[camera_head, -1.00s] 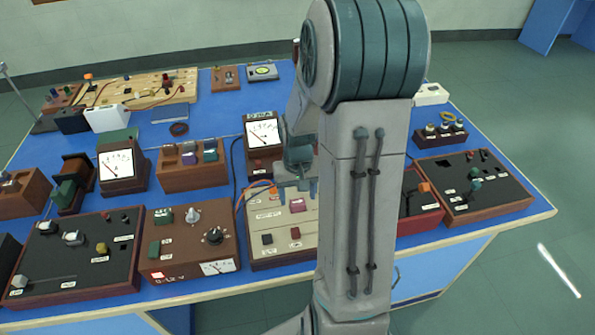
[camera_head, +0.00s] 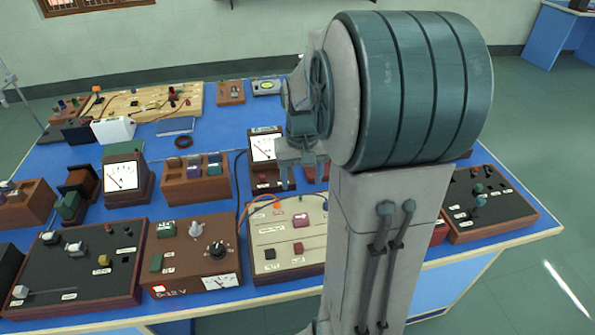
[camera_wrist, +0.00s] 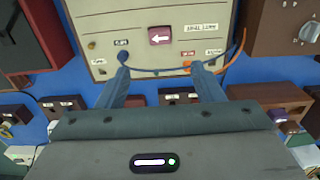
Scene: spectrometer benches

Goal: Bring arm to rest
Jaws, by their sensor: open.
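My gripper (camera_head: 301,172) is raised above the blue bench in the head view, in front of a meter box with a white dial (camera_head: 265,148). In the wrist view its two fingers (camera_wrist: 161,73) are spread apart with nothing between them. Beyond the fingertips lies a cream panel box (camera_wrist: 150,14) with a pink arrow switch (camera_wrist: 161,36), a blue wire and an orange wire. The same cream box (camera_head: 285,237) stands at the bench front in the head view, its right part hidden by my arm.
A brown power box (camera_head: 193,252) and a black-topped box (camera_head: 78,262) stand left of the cream box. Another black-topped box (camera_head: 493,205) is at the right end. A wooden board with wires (camera_head: 147,102) lies at the back left. Free floor (camera_head: 545,160) shows at right.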

